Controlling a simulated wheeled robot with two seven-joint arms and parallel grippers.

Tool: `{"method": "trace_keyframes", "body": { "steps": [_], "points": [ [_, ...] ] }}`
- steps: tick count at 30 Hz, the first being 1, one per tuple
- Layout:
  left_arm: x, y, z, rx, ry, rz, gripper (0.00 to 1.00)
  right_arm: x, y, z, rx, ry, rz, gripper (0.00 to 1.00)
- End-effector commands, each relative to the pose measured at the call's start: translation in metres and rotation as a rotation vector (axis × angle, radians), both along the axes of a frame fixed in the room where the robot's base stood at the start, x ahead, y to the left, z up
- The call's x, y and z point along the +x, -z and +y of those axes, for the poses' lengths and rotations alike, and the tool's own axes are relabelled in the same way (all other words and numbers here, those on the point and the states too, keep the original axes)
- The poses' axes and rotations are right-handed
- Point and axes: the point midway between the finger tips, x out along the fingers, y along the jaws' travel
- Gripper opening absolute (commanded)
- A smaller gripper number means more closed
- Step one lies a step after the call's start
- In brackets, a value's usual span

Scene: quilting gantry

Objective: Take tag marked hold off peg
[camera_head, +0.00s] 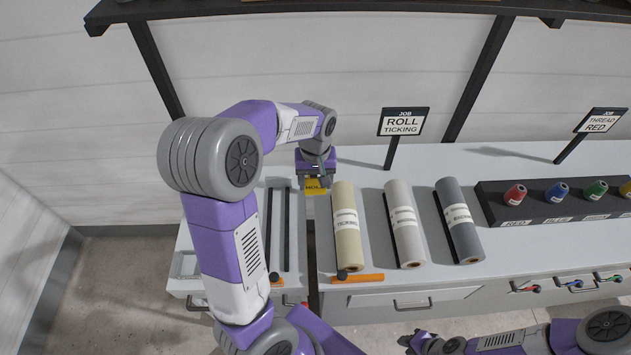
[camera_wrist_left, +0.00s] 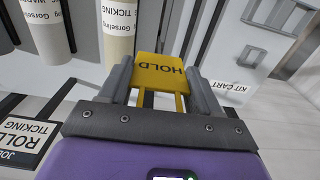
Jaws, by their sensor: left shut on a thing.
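The yellow tag marked HOLD (camera_head: 315,188) is at the far end of the counter, left of the cream roll. It fills the middle of the left wrist view (camera_wrist_left: 160,70), its lettering readable and upside down. My left gripper (camera_head: 317,178) is shut on the tag, with one finger on each side of it. I cannot make out the peg, or tell whether the tag still touches it. My right gripper (camera_head: 412,343) is low at the bottom edge, away from the tag, and its jaws are too small to read.
A cream ticking roll (camera_head: 348,235), a light roll (camera_head: 404,230) and a grey roll (camera_head: 460,228) lie on the counter. A ROLL TICKING sign (camera_head: 403,122) and a THREAD RED sign (camera_head: 600,121) stand behind. A dark thread rack (camera_head: 540,220) is at right.

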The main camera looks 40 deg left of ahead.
Motion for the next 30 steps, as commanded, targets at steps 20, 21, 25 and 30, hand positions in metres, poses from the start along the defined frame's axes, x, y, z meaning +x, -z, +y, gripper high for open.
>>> {"method": "trace_keyframes", "body": {
  "steps": [20,21,25,30],
  "points": [
    [0.014,0.009,0.012,0.000,0.001,0.000,0.20,0.000,0.004,0.000,0.000,0.000,0.000,0.28],
    [0.015,0.009,0.013,-0.001,0.001,0.001,0.20,0.000,0.004,0.000,0.000,0.000,0.000,0.28],
    [0.018,0.011,0.015,0.000,-0.001,0.000,0.20,0.000,0.004,0.000,0.000,0.000,0.000,0.28],
    [0.021,0.013,0.018,0.000,0.000,0.000,0.20,0.000,0.004,0.000,0.000,0.000,0.000,0.28]
  ]
}}
